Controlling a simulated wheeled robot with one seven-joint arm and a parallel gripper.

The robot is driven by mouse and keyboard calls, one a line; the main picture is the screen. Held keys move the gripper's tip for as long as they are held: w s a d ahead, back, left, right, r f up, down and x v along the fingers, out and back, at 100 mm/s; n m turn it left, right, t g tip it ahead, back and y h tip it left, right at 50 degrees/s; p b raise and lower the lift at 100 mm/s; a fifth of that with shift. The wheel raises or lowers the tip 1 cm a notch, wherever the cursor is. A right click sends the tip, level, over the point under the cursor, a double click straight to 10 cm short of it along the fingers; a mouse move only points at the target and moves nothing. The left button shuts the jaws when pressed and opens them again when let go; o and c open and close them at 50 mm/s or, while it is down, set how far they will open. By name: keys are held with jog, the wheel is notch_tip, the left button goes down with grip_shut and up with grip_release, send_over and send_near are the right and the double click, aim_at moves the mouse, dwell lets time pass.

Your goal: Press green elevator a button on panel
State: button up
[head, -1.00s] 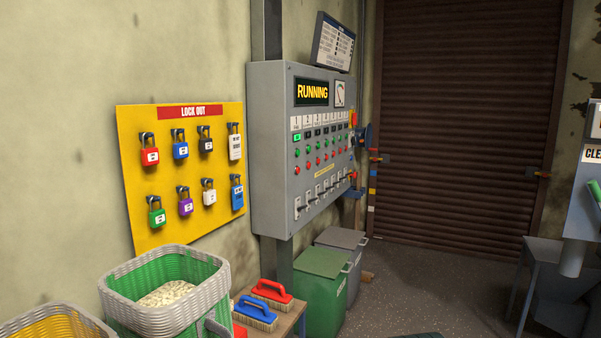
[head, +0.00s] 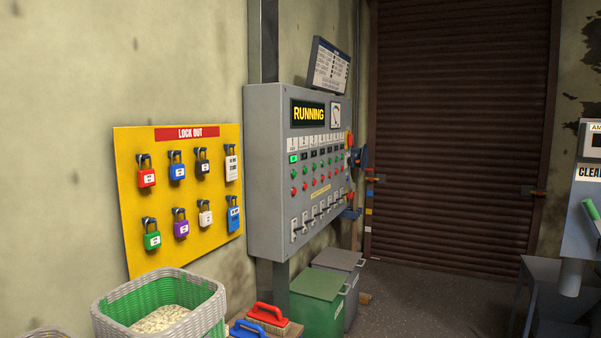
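The grey control panel (head: 266,172) hangs on the left wall in the middle of the head view, seen at an angle. Its display (head: 308,114) reads RUNNING. Below is a row of small label plates, then small indicator windows, the leftmost lit green (head: 293,159). Under these is a row of green buttons (head: 294,175), then a row of red buttons (head: 293,190). A row of switch levers (head: 293,229) runs along the bottom. The labels are too small to read. My gripper is not in view.
A yellow LOCK OUT board (head: 127,204) with padlocks hangs left of the panel. A white-rimmed basket (head: 105,321), brushes (head: 271,315) and a green bin (head: 315,303) stand below. Dark floor (head: 425,300) is open to the right, before a brown shutter (head: 460,130).

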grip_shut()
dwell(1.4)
